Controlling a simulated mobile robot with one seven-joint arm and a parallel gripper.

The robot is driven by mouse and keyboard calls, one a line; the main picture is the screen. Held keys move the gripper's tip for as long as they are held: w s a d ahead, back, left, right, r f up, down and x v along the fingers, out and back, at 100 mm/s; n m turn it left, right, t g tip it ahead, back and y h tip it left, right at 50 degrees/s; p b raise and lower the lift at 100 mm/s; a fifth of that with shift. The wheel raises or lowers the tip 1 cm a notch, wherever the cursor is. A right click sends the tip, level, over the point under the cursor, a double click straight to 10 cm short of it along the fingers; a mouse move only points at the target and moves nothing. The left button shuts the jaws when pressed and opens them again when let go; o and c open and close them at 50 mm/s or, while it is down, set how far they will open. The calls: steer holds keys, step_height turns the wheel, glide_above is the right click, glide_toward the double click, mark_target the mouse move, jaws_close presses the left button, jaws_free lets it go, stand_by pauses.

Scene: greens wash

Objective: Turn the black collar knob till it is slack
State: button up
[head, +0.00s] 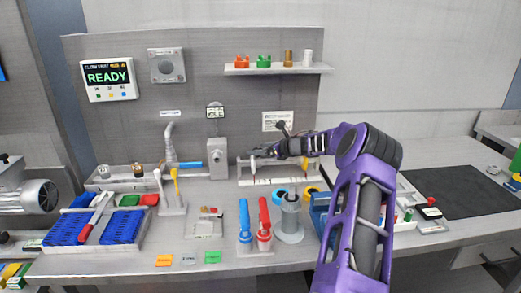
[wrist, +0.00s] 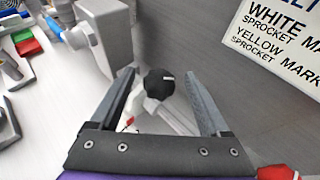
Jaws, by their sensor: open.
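The black collar knob (wrist: 160,83) is a dark, lobed knob with a small white mark, on a light grey stem in the wrist view. My gripper (wrist: 160,74) is open, with one finger on either side of the knob. A gap shows between each finger and the knob, and I see no contact. In the head view my purple arm reaches over the bench towards the back wall, and I cannot make out the knob there.
A grey box (wrist: 103,40) stands close to the left finger; it also shows in the head view (head: 217,158). A printed sign (wrist: 280,40) is on the wall at right. Red and blue tools (head: 264,225) stand at the bench front. A blue tray (head: 120,227) is at left.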

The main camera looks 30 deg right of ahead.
jaws_close()
stand_by(0.3)
steer(key=shift+f+h+b, duration=0.2)
steer(key=shift+h+b, duration=0.1)
steer(key=shift+b, duration=0.55)
